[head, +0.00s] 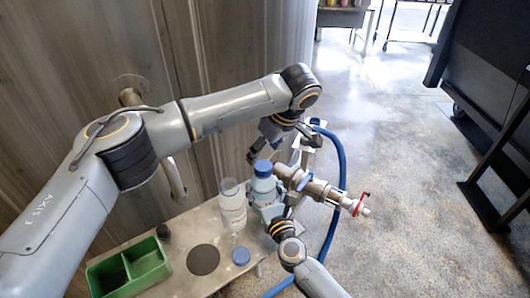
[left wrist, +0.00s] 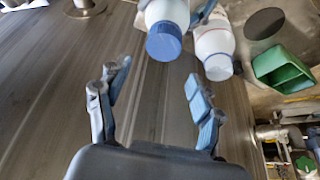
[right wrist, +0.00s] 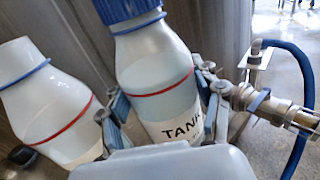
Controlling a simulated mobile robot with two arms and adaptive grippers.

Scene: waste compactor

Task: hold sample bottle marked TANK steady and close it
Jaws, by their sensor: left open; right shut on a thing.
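The sample bottle marked TANK (right wrist: 165,95) is white and translucent, with a red band and a blue ring at its neck. A blue cap (right wrist: 128,8) sits on its mouth; how tight it is I cannot tell. My right gripper (right wrist: 160,105) is shut around the bottle's body, one finger on each side. In the head view the cap (head: 263,168) shows above that gripper. My left gripper (head: 283,148) is open and empty, above and behind the capped bottle. In the left wrist view the cap (left wrist: 163,42) lies beyond the open fingers, apart from them.
A second bottle (head: 232,207) without a cap stands on the bench (head: 190,222), close left of TANK. A loose blue cap (head: 241,256) lies in front. A green divided tray (head: 130,267) and dark disc (head: 203,259) are left. A metal valve (head: 323,189) and blue hose (head: 338,160) are right.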

